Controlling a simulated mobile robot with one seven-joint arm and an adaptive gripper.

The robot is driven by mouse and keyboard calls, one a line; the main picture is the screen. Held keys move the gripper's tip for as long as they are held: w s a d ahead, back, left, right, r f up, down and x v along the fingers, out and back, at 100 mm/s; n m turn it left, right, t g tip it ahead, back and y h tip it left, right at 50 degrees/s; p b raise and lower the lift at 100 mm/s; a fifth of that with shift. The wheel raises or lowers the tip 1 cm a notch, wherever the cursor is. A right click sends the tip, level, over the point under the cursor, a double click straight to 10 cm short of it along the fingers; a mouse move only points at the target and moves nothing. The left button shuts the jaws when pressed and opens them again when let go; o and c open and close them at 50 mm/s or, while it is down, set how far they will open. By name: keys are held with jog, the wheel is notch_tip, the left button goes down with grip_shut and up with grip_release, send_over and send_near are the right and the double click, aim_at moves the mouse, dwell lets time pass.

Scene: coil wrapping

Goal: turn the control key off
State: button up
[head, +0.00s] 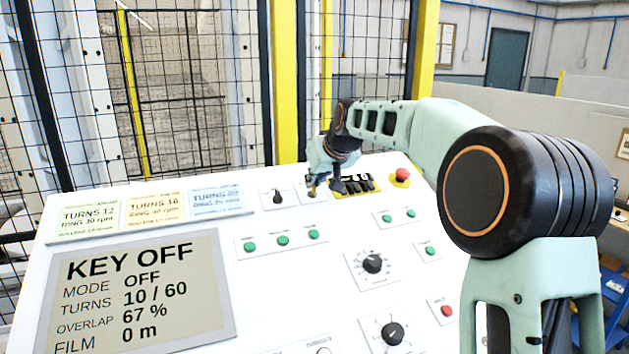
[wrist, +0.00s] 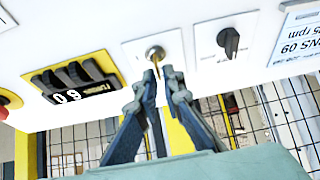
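The control key (wrist: 157,61) is a small brass-coloured key in a round metal lock on a white plate of the panel. My gripper (wrist: 160,72) is at the lock, its two dark fingertips close together on either side of the key; it looks shut on the key. In the head view my gripper (head: 317,182) reaches down to the panel's back edge, and the key there is too small to make out. The large display (head: 143,290) reads KEY OFF, MODE OFF.
A black selector knob (wrist: 229,41) sits beside the lock. On its other side are a yellow-framed counter (wrist: 75,82) and a red mushroom button (head: 401,175). Green buttons (head: 283,240) and dials (head: 373,264) lie nearer on the panel. A mesh fence (head: 190,100) stands behind.

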jog(key=shift+o, duration=0.8)
jog(key=v, duration=1.2)
